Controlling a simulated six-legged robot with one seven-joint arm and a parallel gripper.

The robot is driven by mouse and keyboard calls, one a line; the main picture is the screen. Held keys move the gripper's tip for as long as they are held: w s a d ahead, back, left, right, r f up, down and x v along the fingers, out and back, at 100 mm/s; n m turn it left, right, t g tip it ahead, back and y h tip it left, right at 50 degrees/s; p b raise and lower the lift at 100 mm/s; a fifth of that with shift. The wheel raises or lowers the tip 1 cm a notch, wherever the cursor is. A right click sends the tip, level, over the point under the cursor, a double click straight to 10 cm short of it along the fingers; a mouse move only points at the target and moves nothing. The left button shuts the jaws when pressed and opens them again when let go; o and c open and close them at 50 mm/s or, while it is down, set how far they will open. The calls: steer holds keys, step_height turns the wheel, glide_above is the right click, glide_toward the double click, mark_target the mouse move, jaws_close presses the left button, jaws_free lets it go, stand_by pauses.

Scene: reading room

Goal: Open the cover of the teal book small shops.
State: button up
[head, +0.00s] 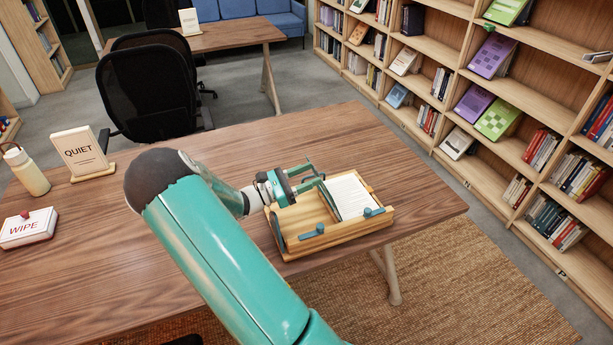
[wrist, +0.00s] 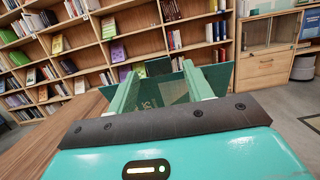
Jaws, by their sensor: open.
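The teal book lies in a wooden cradle (head: 340,238) on the near table. Its white page block (head: 350,196) is exposed on the cradle's right side. The cover (head: 328,200) stands raised along the left edge of the pages, seen nearly edge-on. In the wrist view, the cover's teal face (wrist: 152,96) with pale lettering shows between and beyond the fingers. My gripper (head: 314,172) is open, just left of and above the raised cover. I cannot tell whether a finger touches it. The cradle's left side is bare wood.
A QUIET sign (head: 80,152), a bottle (head: 27,172) and a WIPE box (head: 28,228) stand at the table's left. Black chairs (head: 148,90) are behind; bookshelves (head: 480,100) stand right. The table right of the cradle is clear.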

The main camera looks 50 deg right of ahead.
steer(key=shift+w+a, duration=0.1)
steer(key=v, duration=1.3)
steer(key=shift+a, duration=0.3)
steer(key=s+a+r+m+t+y, duration=0.6)
steer(key=s+a+r+t+y, duration=0.1)
steer(key=a, duration=0.5)
steer(key=s+a+r+m+t+y, duration=0.6)
steer(key=s+a+r+t+y, duration=0.2)
steer(key=s+a+r+y, duration=0.2)
steer(key=a+r+y, duration=0.1)
steer(key=a+r, duration=0.1)
steer(key=a, duration=0.1)
steer(key=shift+s+a+r+m, duration=0.2)
steer(key=shift+r+m, duration=0.1)
steer(key=shift+r, duration=0.1)
